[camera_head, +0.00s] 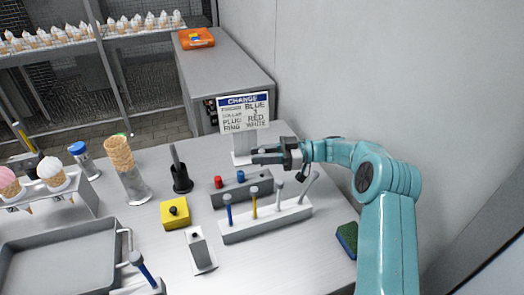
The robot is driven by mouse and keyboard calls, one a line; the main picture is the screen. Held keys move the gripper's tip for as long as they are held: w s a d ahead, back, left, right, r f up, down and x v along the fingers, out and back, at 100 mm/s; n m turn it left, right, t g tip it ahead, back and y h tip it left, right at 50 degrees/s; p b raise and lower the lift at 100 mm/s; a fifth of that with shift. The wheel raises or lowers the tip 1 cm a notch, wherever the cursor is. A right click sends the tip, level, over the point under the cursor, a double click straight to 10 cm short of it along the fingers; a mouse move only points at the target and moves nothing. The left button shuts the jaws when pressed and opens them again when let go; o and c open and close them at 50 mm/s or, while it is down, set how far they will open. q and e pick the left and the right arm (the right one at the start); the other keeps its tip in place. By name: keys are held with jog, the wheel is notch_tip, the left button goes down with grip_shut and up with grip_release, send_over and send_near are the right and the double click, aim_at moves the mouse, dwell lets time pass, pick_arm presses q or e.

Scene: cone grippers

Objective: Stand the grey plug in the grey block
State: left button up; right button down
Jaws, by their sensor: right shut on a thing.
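The grey block (228,193) lies on the table, with a red plug (218,182) and a blue plug (240,176) standing in it. My right gripper (260,156) comes in from the right, above and behind the right part of the block, in front of the sign. It is shut on a small grey piece, seemingly the grey plug, mostly hidden by the fingers. The held piece appears apart from the block, though its lower end cannot be made out. My left gripper is not in view.
A white rack (240,232) with several upright tools stands in front of the block. A sign (244,113) stands behind. A yellow block (174,213), black post (181,178) and cone holder (133,188) are left. A sponge (348,238) lies right.

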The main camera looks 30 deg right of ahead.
aim_at(262, 166)
jog(key=shift+f+b, duration=0.45)
jog(key=shift+f, duration=0.75)
jog(key=shift+p, duration=0.3)
dwell(0.5)
jog(key=shift+f+b, duration=0.65)
jog(key=shift+f, duration=0.35)
jog(key=shift+r, duration=0.15)
jog(key=shift+r+p, duration=0.5)
jog(key=shift+r, duration=0.05)
dwell(1.4)
jog(key=shift+f+b, duration=0.3)
jog(key=shift+f, duration=0.35)
